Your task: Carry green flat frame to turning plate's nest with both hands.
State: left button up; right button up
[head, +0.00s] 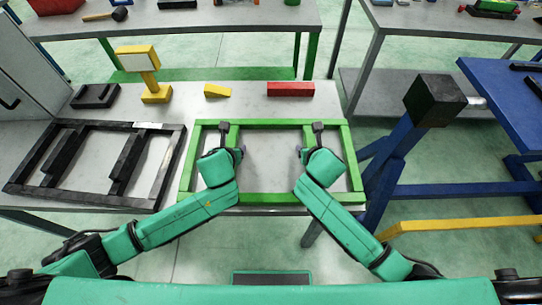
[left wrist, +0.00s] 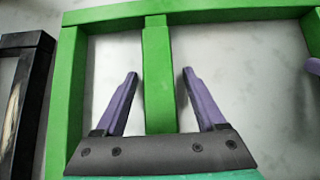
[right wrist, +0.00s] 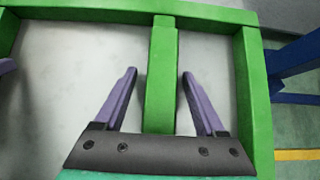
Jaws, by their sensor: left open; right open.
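The green flat frame (head: 268,198) lies on the grey table, with two inner crossbars running away from me. My left gripper (head: 232,150) is over its left crossbar. In the left wrist view the open fingers (left wrist: 160,85) stand on either side of that crossbar (left wrist: 158,60), with gaps on both sides. My right gripper (head: 309,150) is over the right crossbar. In the right wrist view its open fingers (right wrist: 160,83) straddle that crossbar (right wrist: 162,60), also with gaps. The turning plate's nest cannot be made out for sure; a blue stand with a dark block (head: 435,100) is at the right.
A black frame (head: 165,128) lies just left of the green one. A yellow stand (head: 155,93), a yellow wedge (head: 217,91), a red block (head: 291,89) and a black block (head: 95,95) sit behind. A yellow rail (head: 460,223) is at lower right.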

pick_arm(q)
grip_shut()
pick_arm(e)
grip_shut()
dwell(0.9)
